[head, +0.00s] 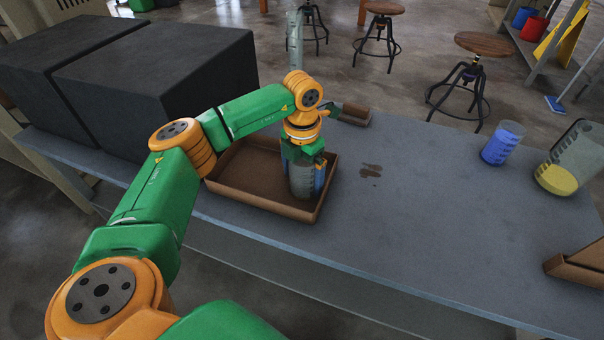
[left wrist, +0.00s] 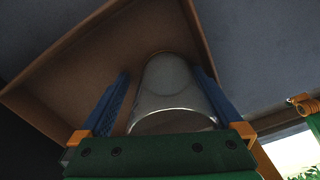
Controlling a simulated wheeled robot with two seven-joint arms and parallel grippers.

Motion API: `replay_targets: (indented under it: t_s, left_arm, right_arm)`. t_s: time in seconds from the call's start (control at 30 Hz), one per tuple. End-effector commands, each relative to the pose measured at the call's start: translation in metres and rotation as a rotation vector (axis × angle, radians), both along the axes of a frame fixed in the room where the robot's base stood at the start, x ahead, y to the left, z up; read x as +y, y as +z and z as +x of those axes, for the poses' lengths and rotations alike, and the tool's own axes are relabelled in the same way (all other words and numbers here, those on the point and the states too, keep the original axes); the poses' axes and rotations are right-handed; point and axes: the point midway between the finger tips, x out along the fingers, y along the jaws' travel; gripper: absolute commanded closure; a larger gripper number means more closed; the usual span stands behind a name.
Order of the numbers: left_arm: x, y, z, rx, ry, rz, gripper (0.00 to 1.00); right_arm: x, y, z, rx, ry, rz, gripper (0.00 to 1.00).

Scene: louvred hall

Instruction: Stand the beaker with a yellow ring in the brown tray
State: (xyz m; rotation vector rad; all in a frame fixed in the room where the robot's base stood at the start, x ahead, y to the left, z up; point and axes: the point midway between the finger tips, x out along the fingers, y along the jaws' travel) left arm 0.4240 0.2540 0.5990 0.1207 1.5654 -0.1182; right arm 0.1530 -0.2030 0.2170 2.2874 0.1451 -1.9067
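The brown tray (head: 232,190) lies on the grey bench and also shows in the left wrist view (left wrist: 60,75). A clear grey beaker (head: 302,184) stands upright in the tray, near its right side. My left gripper (head: 305,180) is around this beaker from above. In the left wrist view its blue fingers (left wrist: 160,85) are on both sides of the beaker (left wrist: 168,85), with a gap visible on the left, so it looks open. I cannot make out a yellow ring on the beaker; the gripper covers its upper part. My right gripper is not in view.
Large dark boxes (head: 160,75) stand left of the tray. A small brown block (head: 355,115) lies behind it. A beaker of blue liquid (head: 502,143) and a jug of yellow liquid (head: 562,175) stand at the right. A dark stain marks the otherwise clear bench middle.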

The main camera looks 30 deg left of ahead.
Motion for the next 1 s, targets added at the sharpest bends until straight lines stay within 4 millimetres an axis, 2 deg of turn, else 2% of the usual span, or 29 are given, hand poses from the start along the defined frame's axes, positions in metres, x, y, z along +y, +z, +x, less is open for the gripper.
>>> replay_targets:
  t_s: [0.17,0.27,0.5,0.6,0.7,1.0]
  left_arm:
    - [0.000,0.000,0.000,0.001,0.000,0.000,0.00]
    - [0.000,0.012,0.000,-0.001,0.000,0.000,0.00]
    - [-0.001,0.082,0.001,-0.004,-0.001,-0.001,0.00]
    - [0.000,0.105,0.001,-0.003,0.000,0.000,0.00]
    - [0.000,0.119,0.000,-0.001,0.001,0.000,0.00]
    - [0.000,0.124,0.000,0.001,-0.001,0.000,0.00]
  right_arm:
    - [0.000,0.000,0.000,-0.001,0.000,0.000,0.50]
    - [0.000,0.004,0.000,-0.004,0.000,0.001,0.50]
    - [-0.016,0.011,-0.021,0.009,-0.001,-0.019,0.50]
    - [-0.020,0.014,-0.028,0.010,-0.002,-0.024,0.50]
    - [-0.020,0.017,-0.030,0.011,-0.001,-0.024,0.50]
    - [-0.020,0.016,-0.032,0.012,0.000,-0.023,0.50]
